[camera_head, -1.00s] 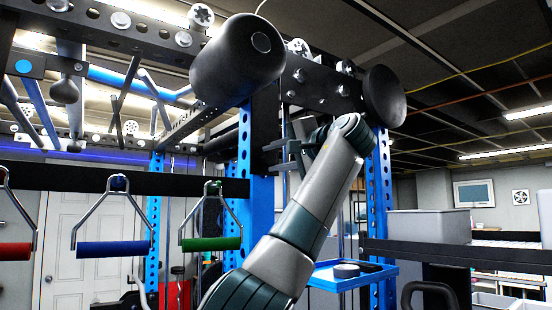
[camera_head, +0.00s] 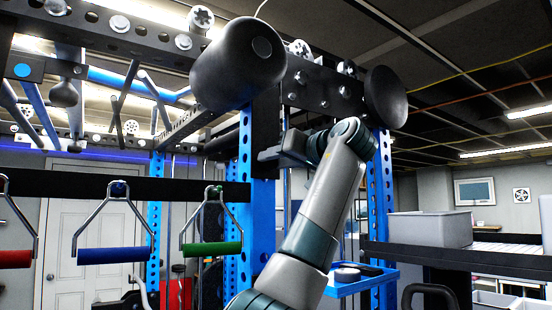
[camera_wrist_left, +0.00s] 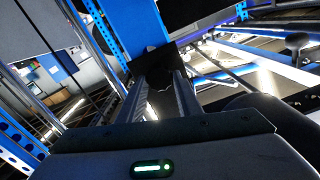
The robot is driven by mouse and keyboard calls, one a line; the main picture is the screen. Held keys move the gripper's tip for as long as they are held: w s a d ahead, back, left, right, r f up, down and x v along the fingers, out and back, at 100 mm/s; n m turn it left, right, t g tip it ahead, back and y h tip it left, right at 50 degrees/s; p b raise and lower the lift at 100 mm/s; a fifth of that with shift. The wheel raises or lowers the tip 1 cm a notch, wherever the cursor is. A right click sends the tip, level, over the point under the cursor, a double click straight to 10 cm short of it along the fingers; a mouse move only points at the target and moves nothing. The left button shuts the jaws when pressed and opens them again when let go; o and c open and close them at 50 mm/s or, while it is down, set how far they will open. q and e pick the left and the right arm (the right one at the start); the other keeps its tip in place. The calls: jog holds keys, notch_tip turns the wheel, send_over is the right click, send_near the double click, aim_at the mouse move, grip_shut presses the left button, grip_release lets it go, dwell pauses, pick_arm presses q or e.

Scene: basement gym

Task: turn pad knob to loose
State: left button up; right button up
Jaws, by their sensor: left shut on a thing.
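Two black pads, a large roller pad (camera_head: 240,62) and a round pad (camera_head: 385,97), sit on the blue-and-black rack. My left gripper (camera_head: 266,156) is beside the blue upright, below the roller pad. In the left wrist view its two fingers (camera_wrist_left: 158,80) reach forward and are shut on a dark thing (camera_wrist_left: 150,62), which looks like the pad knob. The fingers and the dark rack parts hide most of it, so its turn position cannot be read. My right gripper is in neither view.
A blue upright (camera_head: 262,200) stands close to my left gripper. Red, blue and green handles, such as the green one (camera_head: 211,248), hang at the left. A blue tray (camera_head: 355,283) sits low behind my left arm. A grey bin (camera_head: 430,229) stands on a shelf at the right.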

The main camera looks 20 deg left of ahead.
pick_arm(q)
jog(key=n+p, duration=0.1)
jog(key=n, duration=0.4)
jog(key=shift+f, duration=0.15)
jog(key=shift+n, duration=0.5)
jog(key=shift+f, duration=0.1)
jog(key=o, duration=1)
jog(key=shift+o, duration=0.2)
jog(key=shift+s, duration=0.2)
